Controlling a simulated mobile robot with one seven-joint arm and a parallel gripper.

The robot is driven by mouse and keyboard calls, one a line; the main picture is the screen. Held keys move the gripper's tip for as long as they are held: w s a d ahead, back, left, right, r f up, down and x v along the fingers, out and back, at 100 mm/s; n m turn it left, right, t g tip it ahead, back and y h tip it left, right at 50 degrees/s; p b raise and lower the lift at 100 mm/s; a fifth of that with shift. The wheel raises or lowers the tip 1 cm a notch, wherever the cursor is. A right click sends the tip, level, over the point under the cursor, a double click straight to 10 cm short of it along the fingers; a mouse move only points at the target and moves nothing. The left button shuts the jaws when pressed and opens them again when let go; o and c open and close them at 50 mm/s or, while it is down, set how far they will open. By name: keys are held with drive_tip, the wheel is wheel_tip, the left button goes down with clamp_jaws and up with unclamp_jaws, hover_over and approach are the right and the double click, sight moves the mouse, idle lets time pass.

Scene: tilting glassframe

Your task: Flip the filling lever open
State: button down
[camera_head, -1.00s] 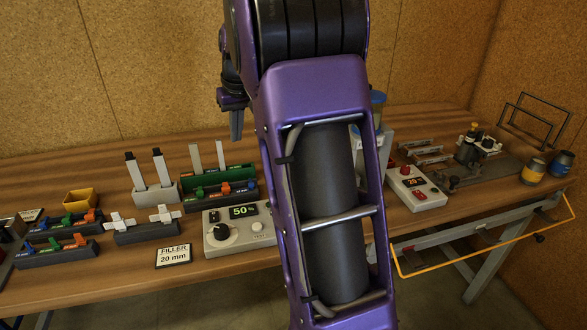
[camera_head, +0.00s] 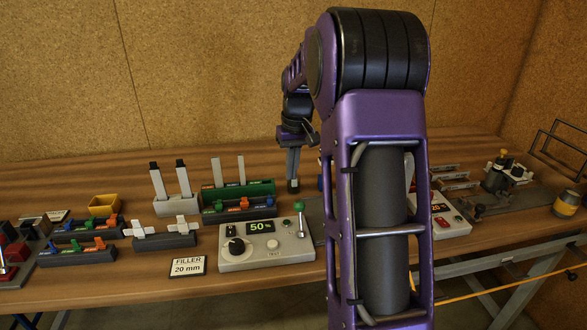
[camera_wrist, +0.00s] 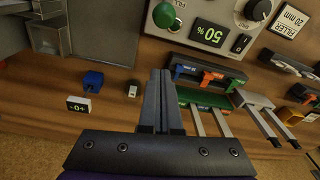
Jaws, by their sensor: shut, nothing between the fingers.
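The filler control box (camera_head: 262,255) stands near the bench's front edge and its display reads 50 %. A lever with a green ball knob (camera_head: 299,205) stands upright at the box's right end. In the wrist view the green knob (camera_wrist: 164,15) is at the top, beside the display. My gripper (camera_head: 293,186) is shut and empty, pointing down behind the lever and apart from it. In the wrist view the gripper's closed fingers (camera_wrist: 161,75) point toward the knob, with a gap between.
A FILLER 20 mm sign (camera_head: 187,266) stands left of the box. A rack with colored levers (camera_head: 238,208) and a green holder (camera_head: 243,188) stand behind it. My arm hides the bench right of the box. A second control box (camera_head: 446,221) stands further right.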

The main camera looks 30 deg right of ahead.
sight(300, 217)
drive_tip(key=shift+s+a+f+b, duration=0.15)
drive_tip(key=shift+s+f, duration=0.4)
drive_tip(key=shift+f, duration=0.3)
drive_tip(key=shift+s+f+b, duration=0.1)
drive_tip(key=shift+s+f, duration=0.45)
drive_tip(key=shift+f, duration=0.35)
drive_tip(key=shift+s+a+f+b, duration=0.15)
drive_tip(key=shift+s+f, duration=0.4)
drive_tip(key=shift+f, duration=0.3)
drive_tip(key=shift+b, duration=0.45)
drive_tip(key=shift+s+r+t, duration=0.15)
drive_tip(key=shift+s+t, duration=0.1)
drive_tip(key=shift+t, duration=0.15)
